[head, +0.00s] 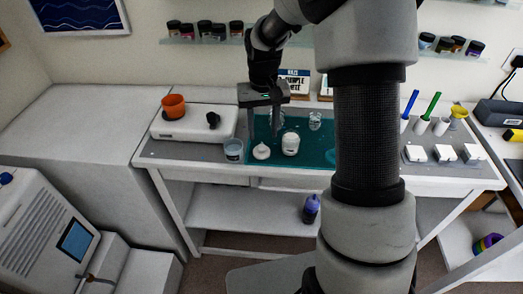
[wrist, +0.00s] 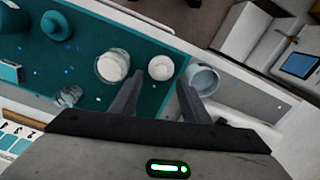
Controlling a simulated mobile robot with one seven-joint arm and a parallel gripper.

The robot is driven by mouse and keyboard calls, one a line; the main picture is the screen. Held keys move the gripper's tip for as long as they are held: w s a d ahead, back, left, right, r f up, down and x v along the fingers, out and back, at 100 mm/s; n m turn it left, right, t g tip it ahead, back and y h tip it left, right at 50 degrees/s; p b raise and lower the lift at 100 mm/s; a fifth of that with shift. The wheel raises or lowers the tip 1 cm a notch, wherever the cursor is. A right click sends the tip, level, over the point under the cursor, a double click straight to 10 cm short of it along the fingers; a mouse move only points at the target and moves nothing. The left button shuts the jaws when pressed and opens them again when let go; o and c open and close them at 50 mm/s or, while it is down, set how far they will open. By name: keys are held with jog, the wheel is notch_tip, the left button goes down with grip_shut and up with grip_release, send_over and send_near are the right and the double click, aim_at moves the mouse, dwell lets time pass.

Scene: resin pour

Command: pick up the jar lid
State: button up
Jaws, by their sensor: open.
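The jar lid, a small white round piece, appears to be the one (head: 261,152) on the teal mat (head: 318,158), left of a white jar (head: 290,145). In the wrist view the lid (wrist: 161,68) shows between the tips of my open gripper (wrist: 160,80), with the jar (wrist: 112,66) close on its left. In the head view my gripper (head: 263,130) points down behind and above the lid, with nothing in its jaws. I cannot tell the exact height gap.
A clear cup (head: 234,150) stands just left of the lid; it also shows in the wrist view (wrist: 204,79).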

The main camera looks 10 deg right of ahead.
aim_at(262, 146)
jog(key=shift+w+a+f, duration=0.1)
jog(key=shift+w+f, duration=0.05)
jog(key=shift+f, duration=1.35)
jog(key=shift+w+a+f, duration=0.1)
jog(key=shift+w+f, duration=0.05)
jog(key=shift+f, duration=1.3)
grip_shut()
